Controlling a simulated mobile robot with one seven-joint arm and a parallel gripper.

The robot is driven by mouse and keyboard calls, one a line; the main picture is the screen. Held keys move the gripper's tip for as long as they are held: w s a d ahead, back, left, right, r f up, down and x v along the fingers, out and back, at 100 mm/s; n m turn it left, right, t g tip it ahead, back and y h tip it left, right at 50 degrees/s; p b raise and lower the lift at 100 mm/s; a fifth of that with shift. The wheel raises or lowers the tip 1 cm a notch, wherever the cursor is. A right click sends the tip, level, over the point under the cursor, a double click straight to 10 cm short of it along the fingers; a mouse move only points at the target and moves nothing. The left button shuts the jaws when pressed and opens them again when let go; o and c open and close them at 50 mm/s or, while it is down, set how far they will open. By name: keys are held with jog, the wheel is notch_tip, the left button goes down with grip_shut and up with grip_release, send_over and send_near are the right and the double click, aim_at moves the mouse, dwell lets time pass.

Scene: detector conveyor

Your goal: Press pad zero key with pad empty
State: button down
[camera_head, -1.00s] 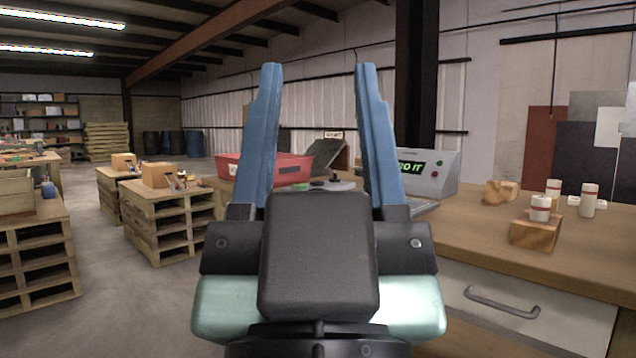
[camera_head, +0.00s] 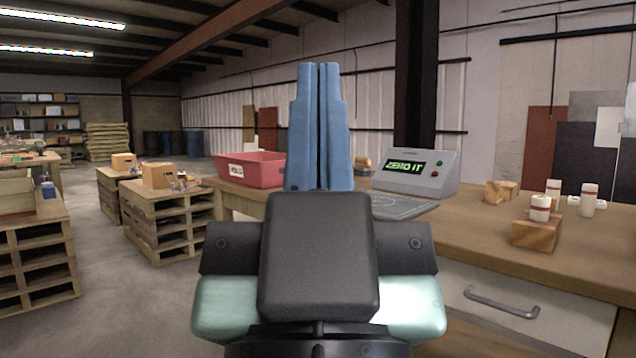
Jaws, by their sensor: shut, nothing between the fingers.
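My gripper (camera_head: 320,66) stands upright in the middle of the view, its two blue fingers closed together with nothing between them. A grey console (camera_head: 422,176) on the bench, right of the fingers, has a green-lit display (camera_head: 404,166) reading "ZERO IT". A green button (camera_head: 436,164) and a red button (camera_head: 434,174) sit on its right side. A flat grey pad (camera_head: 408,207) with a dark ring outline lies in front of the console. The visible part of the pad is bare; its left part is hidden behind my gripper.
A red labelled bin (camera_head: 250,169) stands on the bench left of the fingers. Wooden blocks and white cylinders (camera_head: 540,208) with red bands stand on the bench (camera_head: 470,232) at right. A drawer (camera_head: 520,310) is below. Pallets with boxes (camera_head: 160,222) stand at left.

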dwell(0.8)
notch_tip(320, 180, up, 43)
jog(key=p, duration=4.3)
jog(key=shift+r, duration=0.15)
